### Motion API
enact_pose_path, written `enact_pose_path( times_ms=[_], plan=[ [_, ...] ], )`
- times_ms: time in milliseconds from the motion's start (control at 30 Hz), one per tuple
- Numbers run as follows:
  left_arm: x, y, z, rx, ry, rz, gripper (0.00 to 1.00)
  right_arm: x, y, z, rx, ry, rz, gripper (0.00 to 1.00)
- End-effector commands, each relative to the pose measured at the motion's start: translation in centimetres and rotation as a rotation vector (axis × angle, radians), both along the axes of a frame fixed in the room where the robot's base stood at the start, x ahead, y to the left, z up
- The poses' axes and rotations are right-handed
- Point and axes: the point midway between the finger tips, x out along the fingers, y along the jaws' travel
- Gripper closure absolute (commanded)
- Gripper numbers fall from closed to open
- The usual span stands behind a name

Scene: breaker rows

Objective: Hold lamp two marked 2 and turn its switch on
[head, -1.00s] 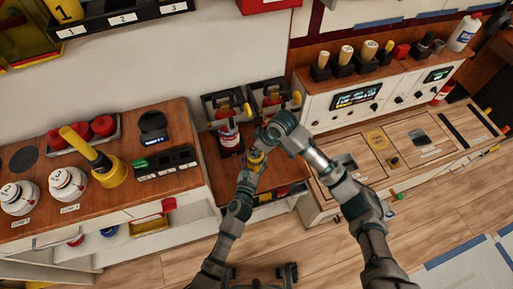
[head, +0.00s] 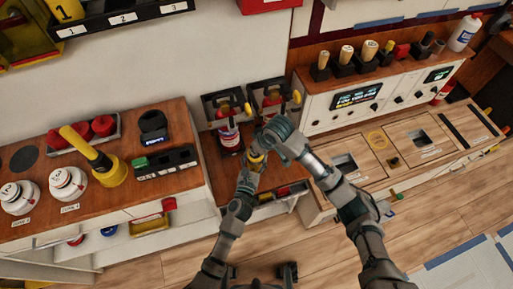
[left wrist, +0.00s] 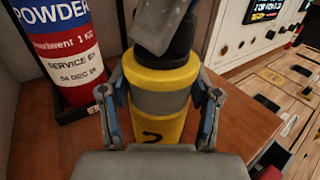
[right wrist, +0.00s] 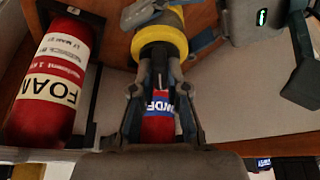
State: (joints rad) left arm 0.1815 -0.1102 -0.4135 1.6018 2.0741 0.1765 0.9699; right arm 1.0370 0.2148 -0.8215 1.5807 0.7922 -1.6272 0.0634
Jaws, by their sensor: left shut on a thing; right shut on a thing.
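The yellow lamp marked 2 (left wrist: 165,125) stands between the fingers of my left gripper (left wrist: 160,110), which is shut on its body. Its dark collar and black upper part show above the grip. In the head view the lamp (head: 257,161) is small and partly hidden by my arms. My right gripper (right wrist: 160,100) is shut on the dark end of the lamp, beyond which its yellow ring (right wrist: 160,38) shows. The right hand covers the lamp's top in the left wrist view. I cannot make out the switch or any light.
A powder extinguisher (left wrist: 62,50) stands close left of the lamp in the left wrist view. A foam extinguisher (right wrist: 55,85) shows in the right wrist view. The left counter (head: 120,205) carries another yellow lamp (head: 105,168). A panel cabinet (head: 325,105) stands right.

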Motion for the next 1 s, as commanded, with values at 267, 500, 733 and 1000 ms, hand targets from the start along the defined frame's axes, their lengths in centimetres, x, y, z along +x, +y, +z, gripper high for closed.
enact_pose_path(
  times_ms=[267,500,733,1000],
  plan=[
    [-0.06,-0.02,-0.03,0.001,0.0,-0.001,0.97,0.02,0.04,0.01,0.0,-0.002,-0.265,1.0],
    [-0.06,-0.02,-0.03,0.001,0.0,-0.001,0.97,-0.01,0.14,0.01,-0.001,-0.002,-0.494,1.0],
    [-0.06,-0.02,-0.04,0.001,0.0,-0.001,0.97,-0.06,0.27,-0.02,-0.001,0.0,-0.714,1.0],
    [-0.06,-0.02,-0.04,0.001,0.0,-0.001,0.97,-0.04,0.38,-0.01,-0.001,-0.001,-0.964,1.0]
  ],
)
